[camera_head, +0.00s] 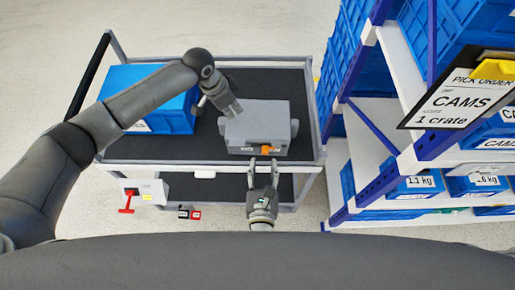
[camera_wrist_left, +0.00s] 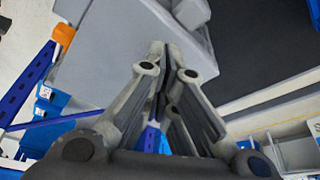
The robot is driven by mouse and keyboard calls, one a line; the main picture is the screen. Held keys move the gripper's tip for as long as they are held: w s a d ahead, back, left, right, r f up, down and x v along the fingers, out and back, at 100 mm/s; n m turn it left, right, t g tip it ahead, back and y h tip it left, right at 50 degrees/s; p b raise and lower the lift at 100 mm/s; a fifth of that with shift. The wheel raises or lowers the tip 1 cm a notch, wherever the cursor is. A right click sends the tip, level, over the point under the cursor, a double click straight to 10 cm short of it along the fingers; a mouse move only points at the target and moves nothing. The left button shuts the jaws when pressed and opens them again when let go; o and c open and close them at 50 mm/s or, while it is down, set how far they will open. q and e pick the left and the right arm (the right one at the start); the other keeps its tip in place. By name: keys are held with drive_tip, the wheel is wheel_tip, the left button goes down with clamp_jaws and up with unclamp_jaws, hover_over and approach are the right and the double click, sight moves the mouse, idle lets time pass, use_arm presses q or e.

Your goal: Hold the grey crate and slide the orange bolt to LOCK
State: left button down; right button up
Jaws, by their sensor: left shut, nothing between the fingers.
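The grey crate (camera_head: 258,123) sits on the cart's dark upper shelf, toward its right side; it also fills the upper left of the left wrist view (camera_wrist_left: 110,60). The orange bolt (camera_head: 268,149) is on the crate's near face, and an orange part shows at the crate's edge in the left wrist view (camera_wrist_left: 63,34). My left gripper (camera_head: 234,110) is shut and empty at the crate's far left top; its closed fingertips (camera_wrist_left: 158,48) look close to the grey surface, contact unclear. My right gripper (camera_head: 263,166) is open just in front of the bolt, fingers pointing at the crate. The LOCK marking is unreadable.
A blue crate (camera_head: 150,92) stands left on the same cart, partly behind my left arm. A shelf rack (camera_head: 400,160) with blue bins and a CAMS order board (camera_head: 462,92) stands close on the right. The shelf (camera_head: 200,148) is clear between the crates.

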use_arm(q)
drive_tip(key=shift+r+p, duration=1.85)
drive_tip(key=shift+r, duration=0.35)
drive_tip(key=shift+f, duration=0.1)
